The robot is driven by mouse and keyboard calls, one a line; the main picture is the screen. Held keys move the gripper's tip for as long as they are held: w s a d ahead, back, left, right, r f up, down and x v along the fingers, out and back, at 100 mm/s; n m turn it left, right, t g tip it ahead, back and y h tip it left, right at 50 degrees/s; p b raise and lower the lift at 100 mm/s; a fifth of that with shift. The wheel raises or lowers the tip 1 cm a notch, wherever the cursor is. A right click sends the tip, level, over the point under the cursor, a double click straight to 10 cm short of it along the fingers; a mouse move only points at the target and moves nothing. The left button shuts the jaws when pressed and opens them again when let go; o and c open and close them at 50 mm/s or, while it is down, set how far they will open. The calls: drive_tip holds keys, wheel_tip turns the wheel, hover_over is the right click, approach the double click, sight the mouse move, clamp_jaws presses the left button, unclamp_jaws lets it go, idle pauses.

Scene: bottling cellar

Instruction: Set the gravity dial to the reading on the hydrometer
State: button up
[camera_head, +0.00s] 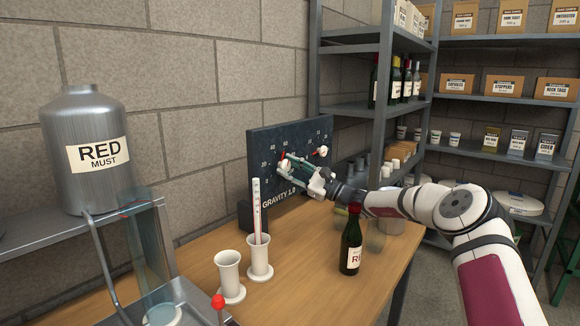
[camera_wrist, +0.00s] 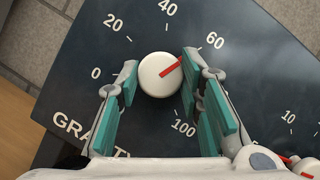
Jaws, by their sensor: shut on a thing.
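The gravity dial is a round white knob (camera_wrist: 157,80) with a red pointer on a dark panel (camera_head: 255,140). In the wrist view the pointer points up and right, close to the 60 mark. My gripper (camera_wrist: 158,88) has its green-padded fingers on either side of the knob, shut on it. In the head view the gripper (camera_head: 288,166) partly covers the knob (camera_head: 283,165). The hydrometer (camera_head: 257,208) is a pale stick with red markings, upright in a white cylinder (camera_head: 260,262). Its reading is too small to tell. The 80 label is hidden by a finger.
A second dial (camera_head: 323,151) with a red pointer sits right on the panel. An empty white cylinder (camera_head: 229,278) stands at left. Shelves (camera_head: 365,110) stand behind.

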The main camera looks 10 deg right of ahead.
drive_tip(key=shift+m, duration=0.4)
drive_tip(key=o, duration=1.2)
drive_tip(key=shift+c, duration=0.2)
drive_tip(key=shift+d, duration=0.1)
drive_tip(key=s+r+v, duration=0.1)
drive_tip(key=r+v, duration=0.2)
drive_tip(key=v, duration=1.3)
drive_tip(key=shift+d+r, duration=0.2)
drive_tip(key=shift+d, duration=0.3)
drive_tip(key=shift+s, duration=0.1)
